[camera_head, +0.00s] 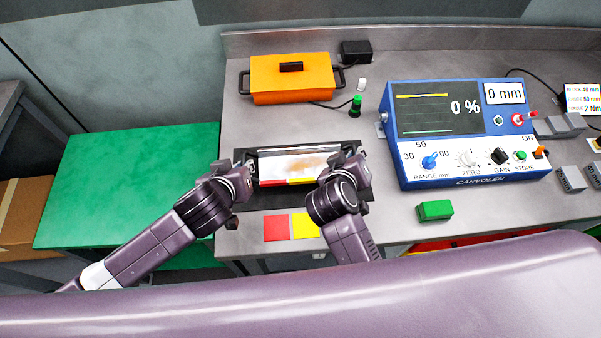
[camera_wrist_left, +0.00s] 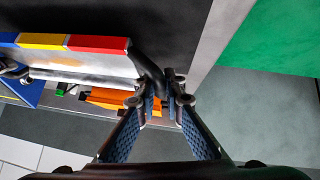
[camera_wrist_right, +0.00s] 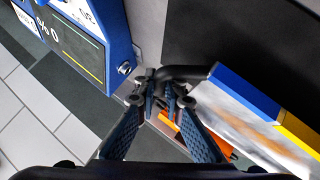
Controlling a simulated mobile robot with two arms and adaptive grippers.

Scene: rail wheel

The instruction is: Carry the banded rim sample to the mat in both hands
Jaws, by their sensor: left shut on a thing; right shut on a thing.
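The banded rim sample (camera_head: 292,164) is a pale metal piece with a brown stain on top. Red, yellow and blue bands along its edge show in the left wrist view (camera_wrist_left: 42,40). It has a black handle at each end. My left gripper (camera_head: 244,172) is shut on the left handle (camera_wrist_left: 148,68). My right gripper (camera_head: 349,158) is shut on the right handle (camera_wrist_right: 183,72) and hides the blue band in the head view. A dark mat (camera_head: 306,197) lies under the sample on the grey bench. I cannot tell whether the sample touches it.
An orange lidded box (camera_head: 290,84) stands behind. A blue instrument (camera_head: 462,130) reading 0 % stands right, with a green block (camera_head: 434,210) before it. Red (camera_head: 276,228) and yellow (camera_head: 305,226) squares lie at the front edge. A green surface (camera_head: 130,185) is to the left.

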